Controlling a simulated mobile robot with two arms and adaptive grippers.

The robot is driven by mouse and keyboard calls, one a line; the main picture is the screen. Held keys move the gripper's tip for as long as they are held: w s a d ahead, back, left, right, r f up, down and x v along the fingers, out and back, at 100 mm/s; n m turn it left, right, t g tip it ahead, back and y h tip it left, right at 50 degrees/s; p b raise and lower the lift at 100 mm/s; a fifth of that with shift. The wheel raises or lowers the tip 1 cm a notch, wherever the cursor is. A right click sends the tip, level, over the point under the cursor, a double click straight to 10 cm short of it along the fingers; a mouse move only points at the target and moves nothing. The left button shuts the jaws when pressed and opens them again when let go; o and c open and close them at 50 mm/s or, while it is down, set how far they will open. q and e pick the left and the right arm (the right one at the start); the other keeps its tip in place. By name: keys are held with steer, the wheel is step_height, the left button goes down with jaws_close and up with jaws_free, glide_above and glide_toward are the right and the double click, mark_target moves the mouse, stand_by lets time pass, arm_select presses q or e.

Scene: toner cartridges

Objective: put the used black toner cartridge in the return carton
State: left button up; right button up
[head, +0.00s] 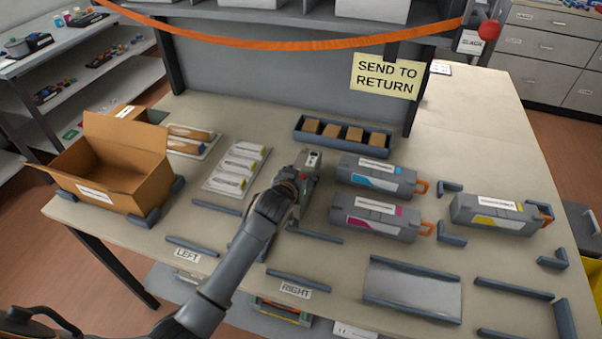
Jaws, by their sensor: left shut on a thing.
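The open brown carton (141,185) stands on the left of the table with its flaps up and a white label on its front. My left gripper (307,176) is at the middle of the table, right of the carton and well apart from it. It is shut on a dark grey body, apparently the black toner cartridge (309,196), which my gripper and wrist largely hide. Whether it touches the table I cannot tell. A cyan cartridge (373,174), a magenta cartridge (376,218) and a yellow cartridge (497,215) lie to the right. My right gripper is out of view.
A tray of brown blocks (343,136) sits behind, and a white tray of packets (238,168) lies between carton and gripper. An orange strap (290,44) hangs across the back above a "SEND TO RETURN" sign (387,76). Low grey rails and an empty grey plate (412,288) lie in front.

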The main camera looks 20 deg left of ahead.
arm_select(q)
steer(key=o, duration=1.5)
steer(key=shift+f, duration=0.1)
